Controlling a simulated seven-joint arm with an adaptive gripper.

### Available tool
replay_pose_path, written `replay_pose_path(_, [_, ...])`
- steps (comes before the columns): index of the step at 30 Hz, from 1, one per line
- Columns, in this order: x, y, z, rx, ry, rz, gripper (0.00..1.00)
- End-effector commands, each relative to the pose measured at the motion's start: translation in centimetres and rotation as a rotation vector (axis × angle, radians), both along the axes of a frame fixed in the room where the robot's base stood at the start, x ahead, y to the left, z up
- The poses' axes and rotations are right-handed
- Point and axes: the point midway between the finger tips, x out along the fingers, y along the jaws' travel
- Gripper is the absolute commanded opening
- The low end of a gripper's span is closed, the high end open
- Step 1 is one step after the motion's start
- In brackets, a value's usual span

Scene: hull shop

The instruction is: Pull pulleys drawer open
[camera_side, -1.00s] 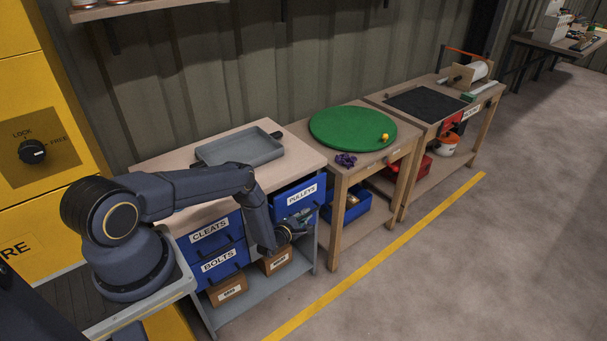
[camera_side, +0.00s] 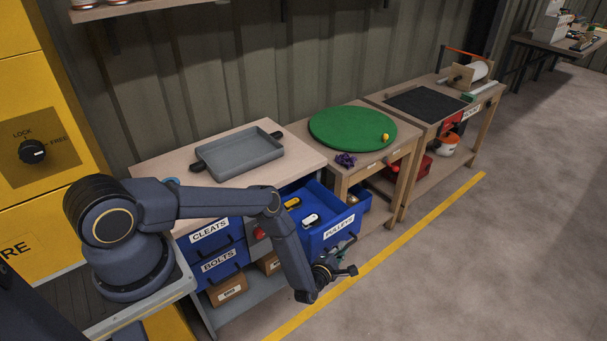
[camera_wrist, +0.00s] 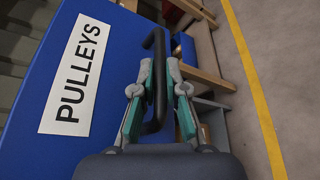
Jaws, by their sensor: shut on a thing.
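The blue pulleys drawer (camera_side: 336,229) stands pulled out from the workbench in the side view, its white PULLEYS label facing the aisle. A yellow item and a black-and-white item lie inside it. In the wrist view the drawer front (camera_wrist: 120,50) fills the left and middle, with the label at left. Its black bar handle (camera_wrist: 158,80) runs between the fingers of my gripper (camera_wrist: 159,88). My gripper is shut on the handle, one finger on each side. In the side view my gripper (camera_side: 338,270) is at the drawer's front, low over the aisle.
The CLEATS drawer (camera_side: 210,231) and BOLTS drawer (camera_side: 220,263) are shut, left of the pulleys drawer. A grey tray (camera_side: 238,156) sits on the benchtop. A table with a green round mat (camera_side: 350,127) stands to the right. The floor beyond the yellow line (camera_side: 420,223) is clear.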

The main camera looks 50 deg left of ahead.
Motion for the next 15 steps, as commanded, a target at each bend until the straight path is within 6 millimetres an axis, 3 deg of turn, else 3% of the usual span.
replay_pose_path(12, [-0.07,-0.34,-0.03,0.000,0.000,-0.002,0.00])
replay_pose_path(13, [-0.07,-0.32,-0.03,0.000,0.000,-0.002,0.15])
replay_pose_path(15, [-0.06,-0.32,-0.04,0.000,0.000,-0.002,0.22])
